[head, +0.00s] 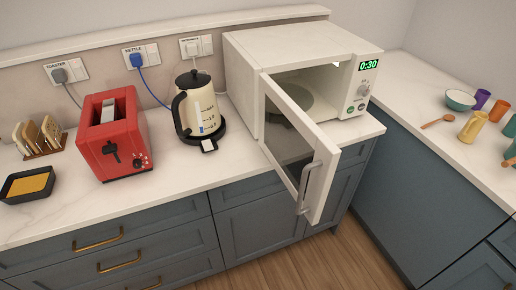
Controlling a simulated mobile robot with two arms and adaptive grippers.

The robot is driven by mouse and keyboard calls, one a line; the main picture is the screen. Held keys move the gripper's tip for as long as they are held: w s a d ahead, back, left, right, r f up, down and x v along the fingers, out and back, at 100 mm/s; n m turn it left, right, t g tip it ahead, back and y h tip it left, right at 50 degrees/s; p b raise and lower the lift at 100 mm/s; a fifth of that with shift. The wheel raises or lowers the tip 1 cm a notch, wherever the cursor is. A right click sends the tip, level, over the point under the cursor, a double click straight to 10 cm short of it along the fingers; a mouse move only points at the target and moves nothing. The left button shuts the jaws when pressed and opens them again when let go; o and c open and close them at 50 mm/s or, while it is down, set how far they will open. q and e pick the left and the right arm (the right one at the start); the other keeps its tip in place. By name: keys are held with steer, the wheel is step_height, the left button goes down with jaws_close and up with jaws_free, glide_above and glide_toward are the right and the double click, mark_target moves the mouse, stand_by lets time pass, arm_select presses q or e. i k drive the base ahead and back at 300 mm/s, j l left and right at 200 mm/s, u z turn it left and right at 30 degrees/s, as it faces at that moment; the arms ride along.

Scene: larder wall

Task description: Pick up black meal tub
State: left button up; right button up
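The black meal tub (27,186) sits on the white counter at the far left of the head view. It is a shallow rectangular tub with yellow-orange food (27,184) inside. Its left end is close to the picture's edge. Neither of my grippers shows in the head view.
A toast rack (40,137) stands just behind the tub, and a red toaster (113,133) to its right. A kettle (197,104) stands farther right. The microwave (298,75) has its door (298,145) open over the counter edge. Cups and a bowl (460,99) sit far right.

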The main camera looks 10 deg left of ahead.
mark_target(37, 184)
steer(key=l+u, duration=0.1)
steer(key=u, duration=2.6)
